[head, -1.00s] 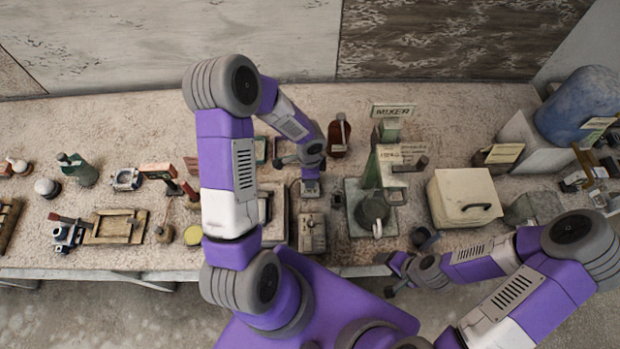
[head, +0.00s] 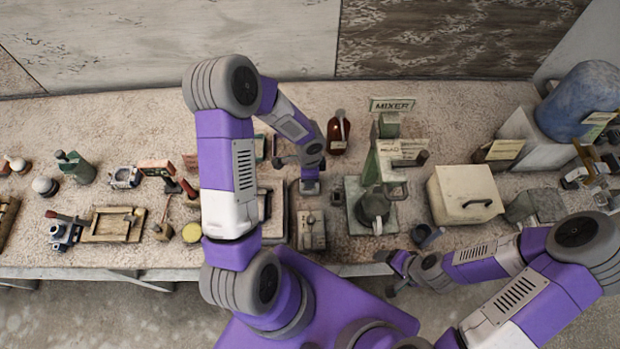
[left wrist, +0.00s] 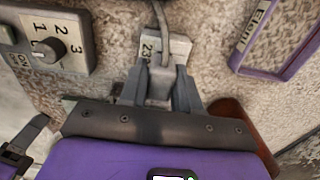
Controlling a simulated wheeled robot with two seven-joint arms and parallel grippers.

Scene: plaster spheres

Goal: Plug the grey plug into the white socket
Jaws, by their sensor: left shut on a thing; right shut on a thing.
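In the left wrist view my left gripper (left wrist: 160,90) is shut on the grey plug (left wrist: 159,84). A grey cable runs from the plug to the top of the picture. The white socket (left wrist: 180,47), a pale plate with "23" on it, lies just beyond and partly behind the plug. I cannot tell whether the plug touches it. In the head view my left gripper (head: 309,182) is over the middle of the table and hides plug and socket. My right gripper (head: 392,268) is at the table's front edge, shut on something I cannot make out.
A switch box with a numbered knob (left wrist: 48,47) and a purple frame (left wrist: 275,38) flank the socket. On the table (head: 120,255), a green mixer (head: 386,165) and a cream box (head: 464,194) stand to the right. A brown bottle (head: 338,133) stands behind.

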